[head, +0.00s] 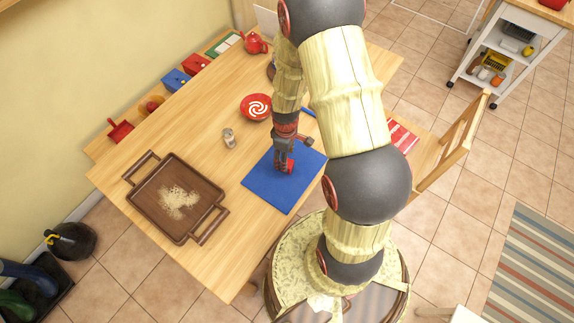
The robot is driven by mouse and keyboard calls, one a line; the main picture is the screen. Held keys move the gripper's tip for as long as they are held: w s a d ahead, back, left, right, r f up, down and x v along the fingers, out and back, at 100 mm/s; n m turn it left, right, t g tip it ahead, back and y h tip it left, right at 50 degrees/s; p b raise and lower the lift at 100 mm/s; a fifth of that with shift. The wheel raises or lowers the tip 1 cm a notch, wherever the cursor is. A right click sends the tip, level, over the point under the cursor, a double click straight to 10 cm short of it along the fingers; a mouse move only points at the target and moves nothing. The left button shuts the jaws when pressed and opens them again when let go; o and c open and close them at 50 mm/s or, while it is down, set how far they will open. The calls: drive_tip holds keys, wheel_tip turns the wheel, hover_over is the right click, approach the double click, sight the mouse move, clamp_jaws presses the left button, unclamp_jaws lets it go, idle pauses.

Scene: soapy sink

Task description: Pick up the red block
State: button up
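A small red block (290,168) shows at the fingertips of my gripper (284,164), over the blue mat (268,187) on the wooden table. My gripper points down at the mat and partly hides the block. I cannot tell whether the fingers are closed on the block or only beside it, nor whether it touches the mat.
A brown tray (151,213) with pale crumbs lies at the left. A shaker (229,138) and a red swirled bowl (256,107) stand behind the mat. Red (195,63) and blue (175,79) boxes and a red teapot (254,43) line the back. A chair (452,143) stands right.

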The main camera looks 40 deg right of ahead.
wheel_tip(320, 180, down, 5)
drive_tip(key=shift+s+d+b, duration=0.1)
drive_tip(key=shift+d+b, duration=0.05)
drive_tip(key=shift+b, duration=0.4)
drive_tip(key=shift+c, duration=0.2)
drive_tip(key=c, duration=1.1)
drive_tip(key=shift+c, duration=0.5)
drive_tip(key=shift+r, duration=0.15)
